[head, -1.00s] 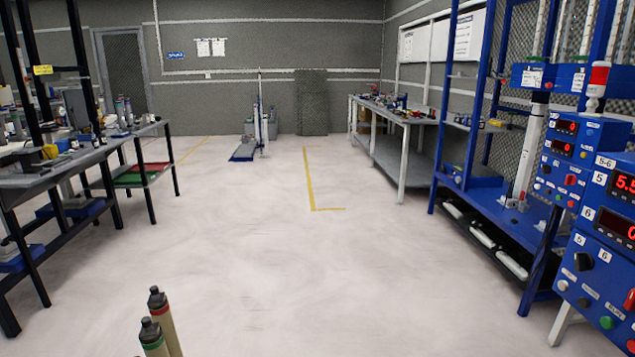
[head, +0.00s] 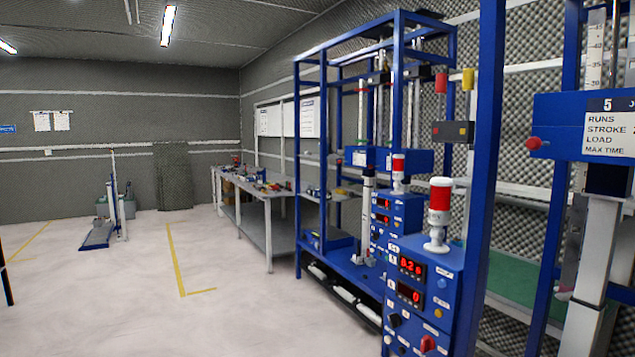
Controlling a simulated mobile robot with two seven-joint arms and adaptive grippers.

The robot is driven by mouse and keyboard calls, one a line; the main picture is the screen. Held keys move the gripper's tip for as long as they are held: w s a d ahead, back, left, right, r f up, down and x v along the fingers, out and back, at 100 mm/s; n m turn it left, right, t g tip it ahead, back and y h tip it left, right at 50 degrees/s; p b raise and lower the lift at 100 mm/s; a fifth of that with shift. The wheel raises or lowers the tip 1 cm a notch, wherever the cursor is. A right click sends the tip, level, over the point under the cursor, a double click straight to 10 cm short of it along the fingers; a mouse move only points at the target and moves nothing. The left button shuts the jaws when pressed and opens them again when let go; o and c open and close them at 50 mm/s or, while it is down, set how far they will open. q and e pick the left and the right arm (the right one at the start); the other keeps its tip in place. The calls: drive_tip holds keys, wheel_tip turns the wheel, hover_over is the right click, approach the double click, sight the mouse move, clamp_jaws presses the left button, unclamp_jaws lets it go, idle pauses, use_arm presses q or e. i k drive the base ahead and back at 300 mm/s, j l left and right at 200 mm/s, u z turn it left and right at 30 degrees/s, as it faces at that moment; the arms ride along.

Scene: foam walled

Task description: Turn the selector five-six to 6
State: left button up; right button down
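The blue control box (head: 463,297) marked 5-6 stands right of centre in the head view. It has two red displays. The upper display (head: 412,267) seems to read about 8.2, and the lower display (head: 409,293) shows 0. The black selector knob (head: 394,320) sits low on the left of the box's front face, below small white labels. It is too small to tell which way the knob points. A red knob (head: 427,344) is to its lower right. Neither of my grippers is in view.
A red and white beacon (head: 439,213) tops the box. A second blue box (head: 405,213) stands behind it. Blue test frames (head: 480,180) rise around and to the right. A grey workbench (head: 262,195) is farther back.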

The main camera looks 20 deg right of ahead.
sight(394, 319)
drive_tip(key=z, duration=1.75)
